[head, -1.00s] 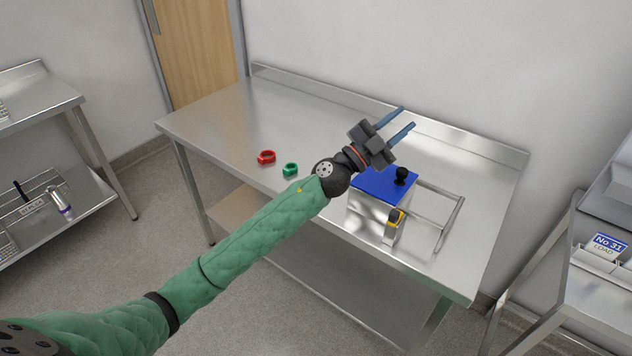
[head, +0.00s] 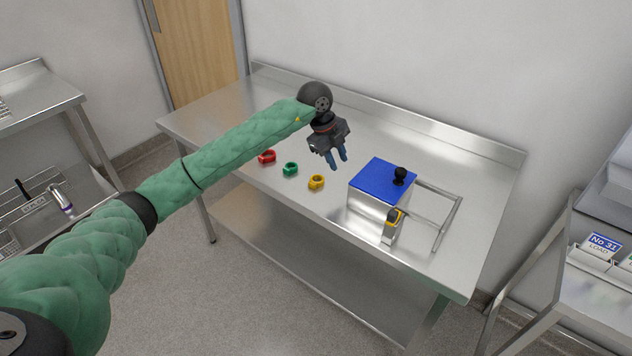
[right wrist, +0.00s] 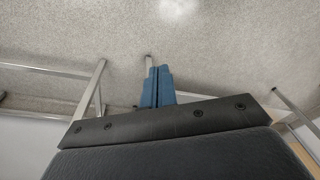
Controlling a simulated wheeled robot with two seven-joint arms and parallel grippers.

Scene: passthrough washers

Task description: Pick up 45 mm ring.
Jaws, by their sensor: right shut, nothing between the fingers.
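Three rings lie in a row on the steel table: a red ring (head: 267,157), a green ring (head: 291,169) and a yellow ring (head: 316,182). No size mark can be read on any of them, so I cannot tell which is the 45 mm one. My left gripper (head: 338,163) points down above the table, behind and a little right of the yellow ring, apart from it. Its two blue fingers are apart and hold nothing. My right gripper (right wrist: 157,72) shows only in the right wrist view, its blue fingers together and empty, with floor behind.
On the steel table (head: 440,262), right of the rings, stands a metal box with a blue top (head: 380,179) and a black knob (head: 400,174). A metal frame (head: 447,220) and a yellow-black item (head: 392,222) adjoin it. The table's left end is clear.

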